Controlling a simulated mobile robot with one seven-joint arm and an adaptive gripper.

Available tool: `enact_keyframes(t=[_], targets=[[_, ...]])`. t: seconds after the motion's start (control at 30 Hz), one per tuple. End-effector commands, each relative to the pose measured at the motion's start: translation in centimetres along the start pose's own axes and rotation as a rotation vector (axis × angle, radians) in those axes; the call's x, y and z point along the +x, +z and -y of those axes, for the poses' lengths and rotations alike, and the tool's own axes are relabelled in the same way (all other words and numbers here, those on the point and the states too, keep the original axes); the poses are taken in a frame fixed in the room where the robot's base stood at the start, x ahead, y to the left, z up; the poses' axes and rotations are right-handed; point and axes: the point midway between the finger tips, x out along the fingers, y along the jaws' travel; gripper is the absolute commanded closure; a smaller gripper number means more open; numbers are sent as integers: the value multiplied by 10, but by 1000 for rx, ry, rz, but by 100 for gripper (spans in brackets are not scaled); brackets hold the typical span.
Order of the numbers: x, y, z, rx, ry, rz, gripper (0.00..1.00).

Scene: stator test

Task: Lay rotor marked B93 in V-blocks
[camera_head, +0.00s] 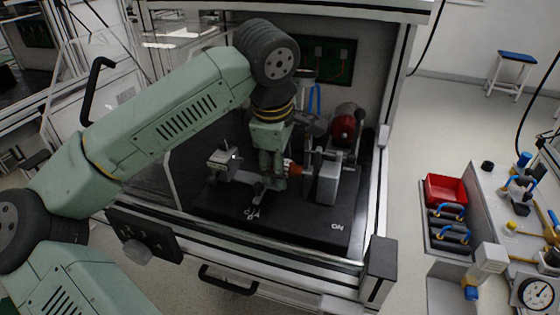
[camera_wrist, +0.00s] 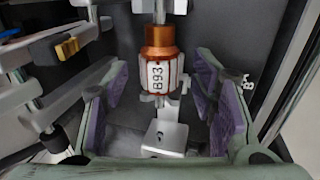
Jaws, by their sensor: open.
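The rotor marked B93 (camera_wrist: 158,76) shows in the wrist view, with a white label band, copper windings and a steel shaft. In the head view its copper end (camera_head: 295,168) shows beside my gripper (camera_head: 270,182). The gripper is open. Its purple-padded fingers stand apart on both sides of the rotor in the wrist view (camera_wrist: 163,100), with visible gaps. A pale metal block (camera_wrist: 165,137) is at the shaft's near end; the contact between them is unclear. In the head view, a grey block (camera_head: 328,180) stands right of the rotor, partly hidden.
The fixture stands on a black plate (camera_head: 300,228) inside a framed enclosure with close side walls. A grey clamp-like part (camera_head: 222,160) is left of my gripper, and a red round part (camera_head: 344,124) is behind. A red bin (camera_head: 446,189) is on the right bench.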

Motion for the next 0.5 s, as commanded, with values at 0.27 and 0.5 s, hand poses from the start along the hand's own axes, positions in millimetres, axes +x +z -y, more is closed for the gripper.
enact_keyframes(t=[0.27, 0.5], targets=[[-36, -1, -1, -2, 4, -3, 48], [-87, 0, -1, -2, 3, -2, 48]])
